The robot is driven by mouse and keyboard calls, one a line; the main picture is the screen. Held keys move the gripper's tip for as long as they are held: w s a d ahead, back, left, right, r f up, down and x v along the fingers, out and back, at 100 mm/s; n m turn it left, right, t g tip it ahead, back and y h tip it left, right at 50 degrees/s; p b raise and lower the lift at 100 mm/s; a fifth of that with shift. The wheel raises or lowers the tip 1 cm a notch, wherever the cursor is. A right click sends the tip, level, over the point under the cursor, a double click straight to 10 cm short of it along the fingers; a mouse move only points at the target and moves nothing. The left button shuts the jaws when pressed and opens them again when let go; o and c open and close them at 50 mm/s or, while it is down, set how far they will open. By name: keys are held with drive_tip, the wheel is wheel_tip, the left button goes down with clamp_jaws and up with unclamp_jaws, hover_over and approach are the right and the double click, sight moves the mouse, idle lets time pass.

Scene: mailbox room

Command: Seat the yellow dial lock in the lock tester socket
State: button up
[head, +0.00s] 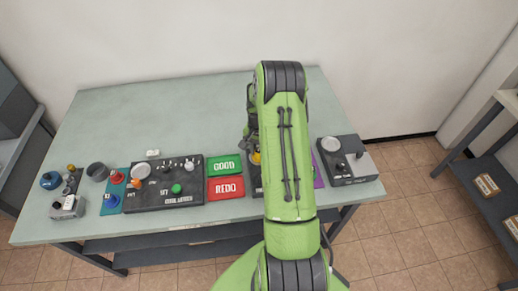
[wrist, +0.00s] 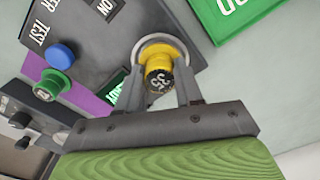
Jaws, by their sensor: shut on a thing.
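The yellow dial lock (wrist: 158,62) is between the two fingers of my gripper (wrist: 160,92) in the wrist view, its dark numbered face toward the camera. The lock tester is the dark panel (wrist: 88,40) with white lettering. Its round socket with a pale metal rim (wrist: 190,60) lies right behind the lock, and the lock overlaps it. I cannot tell how deep the lock sits in it. In the head view a bit of the yellow lock (head: 256,158) shows left of my arm. My arm hides most of the tester and the fingers there.
A blue knob (wrist: 61,55) and a green dial lock (wrist: 52,84) are near the tester's edge. Green GOOD (head: 224,166) and red REDO (head: 226,188) trays lie to the left. A dark device (head: 345,160) stands right of my arm. The table's back (head: 180,110) is clear.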

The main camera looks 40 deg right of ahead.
drive_tip(key=shift+f, duration=0.3)
drive_tip(key=o, duration=1.1)
drive_tip(key=shift+o, duration=0.4)
drive_tip(key=shift+o, duration=0.9)
drive_tip(key=shift+r+p, duration=1.65)
drive_tip(key=shift+r, duration=1.4)
